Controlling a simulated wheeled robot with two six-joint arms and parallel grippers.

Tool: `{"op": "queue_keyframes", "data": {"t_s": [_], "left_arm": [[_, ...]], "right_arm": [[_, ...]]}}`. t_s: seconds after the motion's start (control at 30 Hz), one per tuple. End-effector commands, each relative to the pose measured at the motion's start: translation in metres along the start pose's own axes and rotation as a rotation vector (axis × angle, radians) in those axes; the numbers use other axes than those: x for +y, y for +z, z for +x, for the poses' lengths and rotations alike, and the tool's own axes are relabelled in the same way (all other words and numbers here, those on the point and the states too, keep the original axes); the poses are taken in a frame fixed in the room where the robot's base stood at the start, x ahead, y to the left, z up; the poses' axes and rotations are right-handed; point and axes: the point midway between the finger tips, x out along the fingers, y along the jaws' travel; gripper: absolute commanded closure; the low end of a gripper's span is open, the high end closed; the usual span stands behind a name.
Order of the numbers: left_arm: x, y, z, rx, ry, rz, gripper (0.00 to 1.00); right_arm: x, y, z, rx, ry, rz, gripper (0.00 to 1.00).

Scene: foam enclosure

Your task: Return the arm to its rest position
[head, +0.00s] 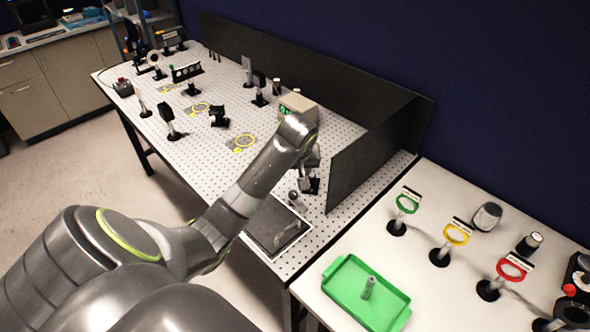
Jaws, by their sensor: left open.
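My left arm reaches from the lower left over the perforated table (225,185). Its wrist is bent downward in front of the dark upright panel. My left gripper (311,184) points down, open, near the table surface beside the panel; it is small and partly hidden by my wrist, and I see nothing held in it. A dark square pad (268,241) lies just below it at the table's near right corner, with a small grey item (293,199) at its back edge. My right gripper is not in view.
Dark panels (370,150) wall the table's back and right. A display box (298,104) stands behind my wrist, and several optics mounts (168,120) fill the left. On the white right table are a green tray (345,290) and green, yellow (456,236) and red ringed stands.

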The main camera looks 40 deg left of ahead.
Motion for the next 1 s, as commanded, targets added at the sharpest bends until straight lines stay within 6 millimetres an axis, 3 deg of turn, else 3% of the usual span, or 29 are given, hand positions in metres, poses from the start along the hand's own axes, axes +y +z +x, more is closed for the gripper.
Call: {"op": "queue_keyframes", "data": {"t_s": [0.27, 0.43, 0.7, 0.9, 1.0], "left_arm": [[0.0, 0.001, 0.0, 0.0, 0.0, 0.001, 0.5], [-0.009, 0.025, 0.011, -0.009, 0.007, 0.055, 0.5], [-0.051, 0.13, 0.033, -0.033, 0.054, 0.294, 0.5], [-0.09, 0.203, 0.023, -0.035, 0.09, 0.452, 0.5], [-0.106, 0.23, 0.014, -0.032, 0.101, 0.513, 0.5]], "right_arm": [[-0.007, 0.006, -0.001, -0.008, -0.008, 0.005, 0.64], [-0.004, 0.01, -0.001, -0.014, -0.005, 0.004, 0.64], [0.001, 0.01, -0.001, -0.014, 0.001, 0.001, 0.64], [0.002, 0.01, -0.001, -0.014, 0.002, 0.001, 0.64], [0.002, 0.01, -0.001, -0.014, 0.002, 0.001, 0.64]]}}
